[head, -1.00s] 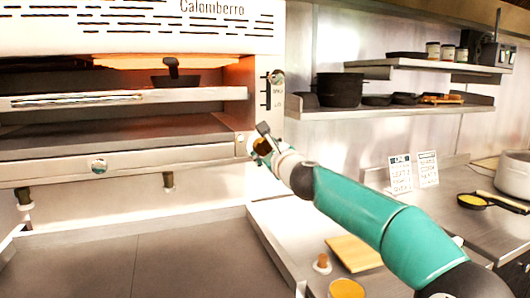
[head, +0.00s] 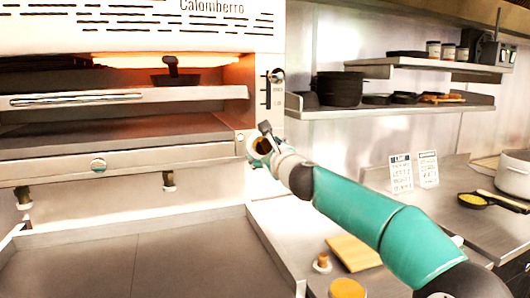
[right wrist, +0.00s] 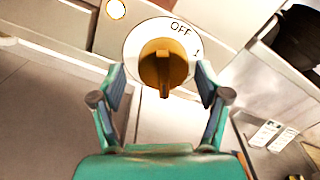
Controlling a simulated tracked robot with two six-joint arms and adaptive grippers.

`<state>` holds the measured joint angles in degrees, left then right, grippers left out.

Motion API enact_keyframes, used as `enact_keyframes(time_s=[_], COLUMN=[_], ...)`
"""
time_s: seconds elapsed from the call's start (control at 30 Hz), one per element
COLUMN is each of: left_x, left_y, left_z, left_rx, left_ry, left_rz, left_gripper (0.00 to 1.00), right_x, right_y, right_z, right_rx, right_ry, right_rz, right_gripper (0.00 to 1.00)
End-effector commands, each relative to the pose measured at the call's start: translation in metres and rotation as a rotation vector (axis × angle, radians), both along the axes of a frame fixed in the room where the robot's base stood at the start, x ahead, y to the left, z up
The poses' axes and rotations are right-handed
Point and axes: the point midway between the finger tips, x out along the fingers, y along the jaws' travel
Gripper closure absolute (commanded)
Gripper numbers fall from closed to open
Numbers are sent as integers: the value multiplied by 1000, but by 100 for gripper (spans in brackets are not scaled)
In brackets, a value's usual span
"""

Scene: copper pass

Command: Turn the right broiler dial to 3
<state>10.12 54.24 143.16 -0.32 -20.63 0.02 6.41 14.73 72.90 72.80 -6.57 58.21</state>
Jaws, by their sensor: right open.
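The right broiler dial shows in the right wrist view as a brass-coloured knob (right wrist: 163,66) on a white disc (right wrist: 133,42) marked OFF and 1. OFF is at the upper right of the knob and 1 is to its right; other marks are hidden or unreadable. My right gripper (right wrist: 160,84) is open, with one finger on each side of the knob and visible gaps between. In the head view my right gripper (head: 262,142) is at the right end of the broiler front (head: 150,160) and partly covers the dial. My left gripper is not in view.
A round lit lamp (right wrist: 116,9) sits beside the dial. A pan (head: 176,79) is inside the broiler. A shelf (head: 390,112) with pots is at the right. The grey counter (head: 130,262) below is clear.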

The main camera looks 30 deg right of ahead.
Motion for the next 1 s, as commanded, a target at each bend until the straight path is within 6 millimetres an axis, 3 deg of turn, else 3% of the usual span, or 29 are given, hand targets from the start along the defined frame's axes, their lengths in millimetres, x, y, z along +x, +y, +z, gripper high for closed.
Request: enact_keyframes(time_s=[0.27,0.47,0.6,1.0], left_x=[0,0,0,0], left_y=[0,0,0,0], left_z=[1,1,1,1], left_rx=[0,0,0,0], left_ry=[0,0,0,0], left_rz=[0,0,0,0], left_gripper=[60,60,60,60], right_x=[-3,-17,-32,-104], right_y=[0,3,7,25], right_z=[2,3,3,1], right_rx=[-3,-4,-4,-1], right_ry=[-3,-2,-3,-3], right_rz=[-2,-3,0,1], right_gripper=[25,25,25,25])
